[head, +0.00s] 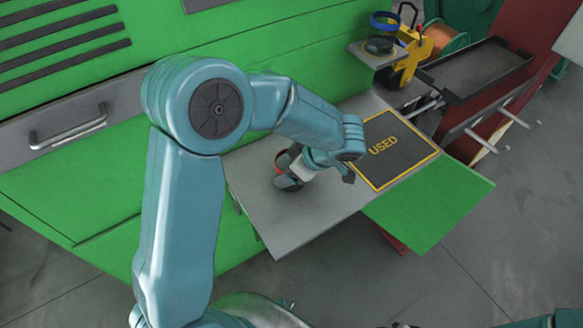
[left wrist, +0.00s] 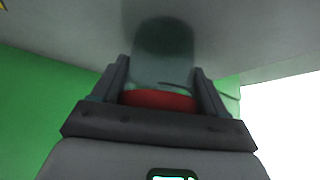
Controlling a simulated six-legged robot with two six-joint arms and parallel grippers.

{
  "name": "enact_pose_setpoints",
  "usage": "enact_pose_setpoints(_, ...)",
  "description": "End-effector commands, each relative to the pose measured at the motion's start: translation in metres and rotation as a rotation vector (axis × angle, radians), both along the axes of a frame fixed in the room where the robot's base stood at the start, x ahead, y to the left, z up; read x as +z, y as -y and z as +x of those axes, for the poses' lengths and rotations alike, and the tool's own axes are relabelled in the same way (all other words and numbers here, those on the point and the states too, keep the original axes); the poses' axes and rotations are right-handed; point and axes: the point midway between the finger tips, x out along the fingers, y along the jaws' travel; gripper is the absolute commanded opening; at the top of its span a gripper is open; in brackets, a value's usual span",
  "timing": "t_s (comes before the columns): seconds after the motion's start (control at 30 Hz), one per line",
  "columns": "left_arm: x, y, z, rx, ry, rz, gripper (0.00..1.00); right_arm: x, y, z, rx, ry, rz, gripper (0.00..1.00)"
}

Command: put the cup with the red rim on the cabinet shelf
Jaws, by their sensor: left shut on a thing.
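The cup with the red rim (left wrist: 158,100) is between the two fingers of my left gripper (left wrist: 160,78) in the left wrist view. Its red band is close to the gripper, and its see-through grey body reaches away toward a grey surface. In the head view my left gripper (head: 290,178) is low over the grey shelf (head: 265,217), shut on the cup, whose red rim (head: 282,160) shows partly behind the fingers. Whether the cup touches the shelf I cannot tell. My right gripper is not in view.
A dark "USED" mat (head: 402,165) with a yellow border lies on the shelf's right part. A blue-rimmed cup (head: 384,22) stands on a small ledge (head: 372,58) behind. A yellow bracket (head: 413,57) and a black tray (head: 478,68) are to the right. A drawer handle (head: 68,132) is at left.

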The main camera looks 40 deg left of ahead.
Motion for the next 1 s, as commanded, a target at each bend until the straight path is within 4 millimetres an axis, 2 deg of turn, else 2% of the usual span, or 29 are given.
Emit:
enact_pose_setpoints(0.03,-0.003,0.0,0.0,-0.001,0.001,0.0,0.43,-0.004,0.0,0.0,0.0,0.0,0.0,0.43)
enact_pose_setpoints(0.07,-0.001,0.0,0.0,-0.001,0.001,0.0,0.83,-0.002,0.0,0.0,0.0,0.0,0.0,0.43)
enact_pose_setpoints(0.1,-0.001,0.0,0.0,0.0,0.0,0.0,0.96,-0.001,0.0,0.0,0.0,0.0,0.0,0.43)
enact_pose_setpoints(0.13,0.0,0.0,0.0,0.0,0.0,0.0,0.99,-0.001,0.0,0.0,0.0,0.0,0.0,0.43)
enact_pose_setpoints(0.37,0.0,0.0,0.0,0.0,0.0,0.0,0.99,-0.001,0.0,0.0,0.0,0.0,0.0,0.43)
enact_pose_setpoints(0.5,0.006,0.001,0.0,-0.001,0.001,0.0,0.99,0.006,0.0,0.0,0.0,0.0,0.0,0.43)
enact_pose_setpoints(0.53,0.008,0.004,0.001,-0.001,0.004,0.0,0.99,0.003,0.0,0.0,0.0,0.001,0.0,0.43)
enact_pose_setpoints(0.8,0.06,0.038,0.003,-0.003,0.007,-0.002,0.99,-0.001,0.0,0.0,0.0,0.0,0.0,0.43)
enact_pose_setpoints(1.0,0.091,0.058,0.004,-0.002,0.003,-0.001,0.99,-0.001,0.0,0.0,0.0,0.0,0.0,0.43)
